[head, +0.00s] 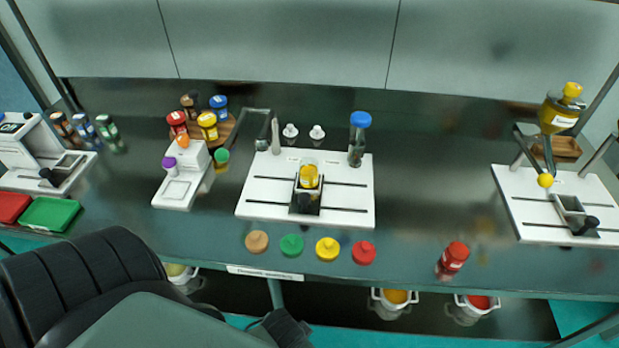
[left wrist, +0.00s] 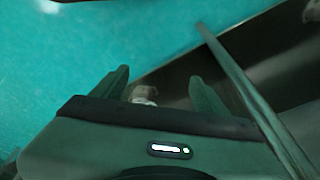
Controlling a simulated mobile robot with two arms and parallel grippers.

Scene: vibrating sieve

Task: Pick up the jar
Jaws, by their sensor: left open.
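Several jars stand on the dark bench in the head view, and I cannot tell which one is meant. A red jar (head: 453,258) leans in the picture near the front edge, right of the lids. A clear jar with a blue cap (head: 358,138) stands at the back right of the middle white plate. A jar with yellow contents (head: 309,177) sits in the holder on that plate. My left gripper (left wrist: 162,92) is open in the left wrist view, with no jar between its fingers; it points toward the floor and dark bench structure. My right gripper is not in view.
Orange, green, yellow and red lids (head: 291,246) lie along the bench front. A small white scale (head: 178,188) and capped jars on a wooden tray (head: 230,130) are left of the plate. Another white device (head: 540,222) stands far right. White buckets (head: 394,300) hang below the bench.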

